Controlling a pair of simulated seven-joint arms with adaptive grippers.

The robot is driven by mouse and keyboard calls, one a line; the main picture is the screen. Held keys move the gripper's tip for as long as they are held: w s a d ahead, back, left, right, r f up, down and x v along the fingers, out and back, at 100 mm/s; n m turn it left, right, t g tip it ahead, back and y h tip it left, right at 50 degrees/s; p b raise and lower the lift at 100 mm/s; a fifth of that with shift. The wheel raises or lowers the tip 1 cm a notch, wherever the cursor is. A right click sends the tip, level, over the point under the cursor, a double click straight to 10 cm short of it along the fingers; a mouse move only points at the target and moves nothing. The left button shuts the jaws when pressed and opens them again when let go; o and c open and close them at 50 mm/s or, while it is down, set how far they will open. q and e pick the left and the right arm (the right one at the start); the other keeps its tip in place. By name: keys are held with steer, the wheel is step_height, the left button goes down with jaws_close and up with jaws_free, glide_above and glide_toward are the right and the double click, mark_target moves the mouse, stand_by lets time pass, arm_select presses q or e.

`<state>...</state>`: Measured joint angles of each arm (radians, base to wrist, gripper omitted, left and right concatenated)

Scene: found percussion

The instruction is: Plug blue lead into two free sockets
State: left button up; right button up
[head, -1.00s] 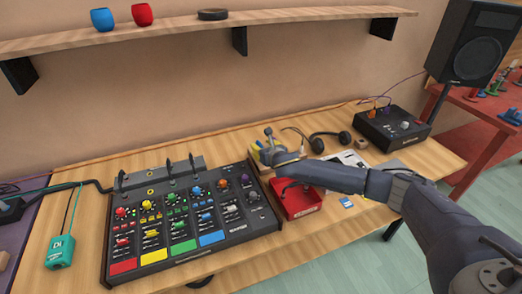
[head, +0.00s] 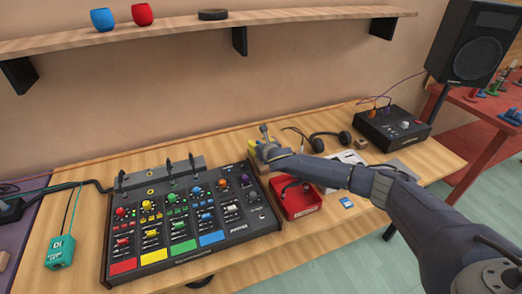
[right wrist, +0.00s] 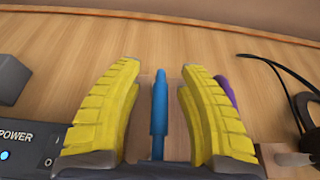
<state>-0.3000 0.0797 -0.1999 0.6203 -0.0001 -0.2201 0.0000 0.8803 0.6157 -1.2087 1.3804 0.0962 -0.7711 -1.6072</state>
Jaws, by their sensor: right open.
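The blue lead's plug (right wrist: 159,100) stands between the two yellow fingers of my right gripper (right wrist: 160,105) in the right wrist view, with a visible gap on each side. The right gripper also shows in the head view (head: 258,148), open, just behind the right end of the black mixer (head: 262,216). The lead's plug cannot be made out in the head view. A black box (head: 378,134) at the back right has orange and purple plugs in its top. Which sockets are free is too small to tell. My left gripper is out of view.
Headphones (head: 345,137) lie behind the arm. A purple item (right wrist: 227,90) sits close beside the right-hand finger. A teal DI box (head: 60,252) lies at the left. Bare wood shows along the back.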

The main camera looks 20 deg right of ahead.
steer(key=shift+c, duration=0.3)
jaws_close()
steer(key=shift+r, duration=0.15)
